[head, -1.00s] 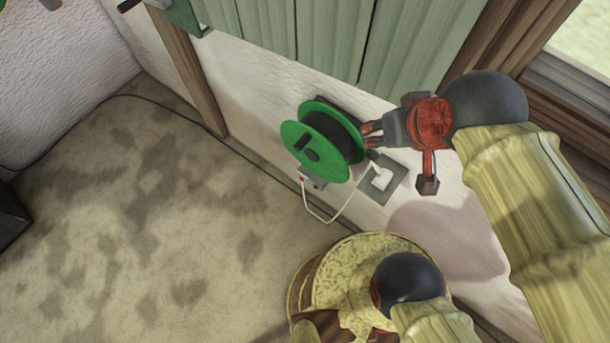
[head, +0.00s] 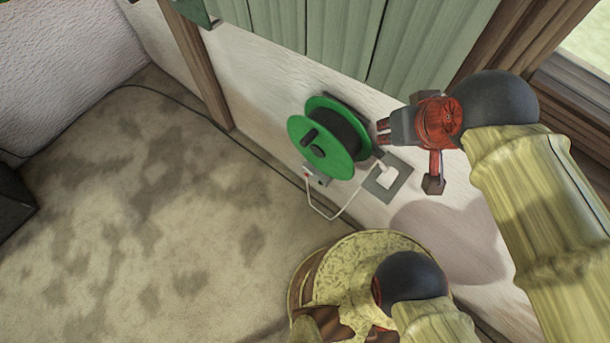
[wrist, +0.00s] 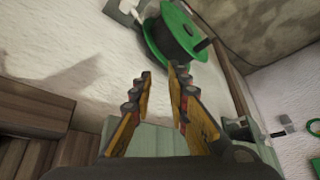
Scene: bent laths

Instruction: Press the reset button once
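A green cable reel (head: 322,140) with black cable sits against the white wall. A small grey box (head: 317,179) sits at its lower edge, with a tiny red spot (head: 306,174) that may be the reset button; it is too small to be sure. My gripper (head: 382,132) is right of the reel, with a small gap in the picture between its fingertips and the reel. In the wrist view my gripper (wrist: 160,72) has its fingers apart with nothing between them, and the reel (wrist: 172,38) shows beyond the tips.
A white plug sits in a grey wall socket plate (head: 390,180) below my gripper, and a white cord (head: 335,214) loops from it to the grey box. Green panelling (head: 350,40) is above. A dark cable runs along the wall's foot.

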